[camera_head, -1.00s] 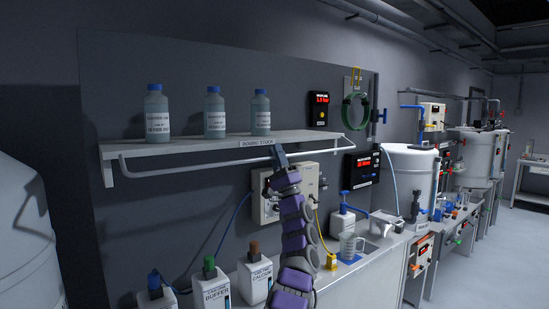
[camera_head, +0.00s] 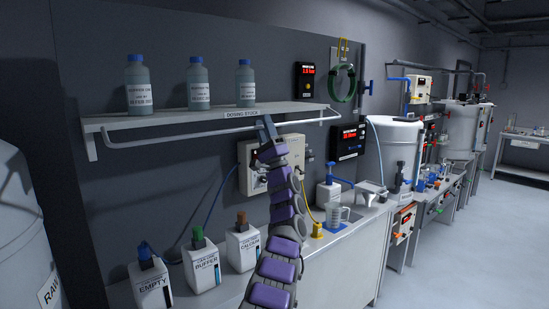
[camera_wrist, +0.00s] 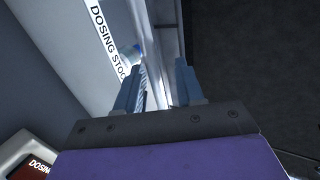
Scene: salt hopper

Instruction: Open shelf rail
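The shelf rail (camera_head: 180,128) is a pale bar along the front of the wall shelf (camera_head: 170,116), just below its edge, bent back at both ends. My gripper (camera_head: 265,122) is at the rail, right of the "DOSING STOCK" label (camera_head: 240,114). In the wrist view, my gripper's two fingers (camera_wrist: 160,88) are apart, with a pale strip that looks like the rail (camera_wrist: 168,45) running between them. I cannot tell whether they touch it. Three blue-capped grey bottles, left (camera_head: 138,88), middle (camera_head: 198,86) and right (camera_head: 246,83), stand upright on the shelf behind the rail.
A counter (camera_head: 335,252) below holds white containers labelled EMPTY (camera_head: 152,288), BUFFER (camera_head: 203,268) and CALCINE (camera_head: 243,246), plus a clear jug (camera_head: 335,214). A large white tank (camera_head: 18,225) stands at left. Open floor (camera_head: 480,245) lies at right.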

